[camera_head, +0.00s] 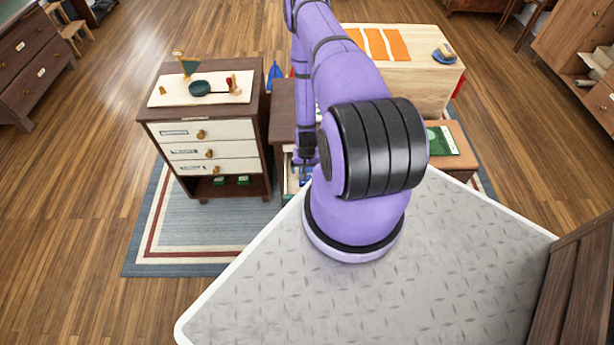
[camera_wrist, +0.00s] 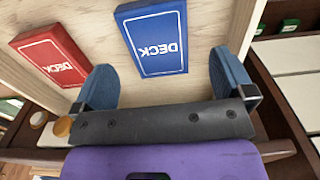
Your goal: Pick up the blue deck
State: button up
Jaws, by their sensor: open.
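The blue deck (camera_wrist: 155,40) is a flat blue box with a white outline and the word DECK, upside down in the wrist view. It lies on a light wooden surface that looks like a drawer floor (camera_wrist: 95,30). My gripper (camera_wrist: 160,63) is open, its two blue-grey fingers apart. The deck shows between and beyond the fingers, with nothing held; the height of the fingers over it is hard to tell. In the head view my arm reaches down at an open drawer (camera_head: 291,183), and it hides most of what is inside.
A red deck (camera_wrist: 50,52) lies left of the blue one, near my left finger. Drawer walls and dark wood stand close on both sides. In the head view a drawer cabinet (camera_head: 208,130) stands left, and a light wooden cabinet (camera_head: 425,90) and a brown stool (camera_head: 460,138) stand right.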

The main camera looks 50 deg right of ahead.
jog(key=shift+d+f, duration=0.15)
jog(key=shift+f, duration=2)
jog(key=c, duration=1)
jog(key=shift+r, duration=0.1)
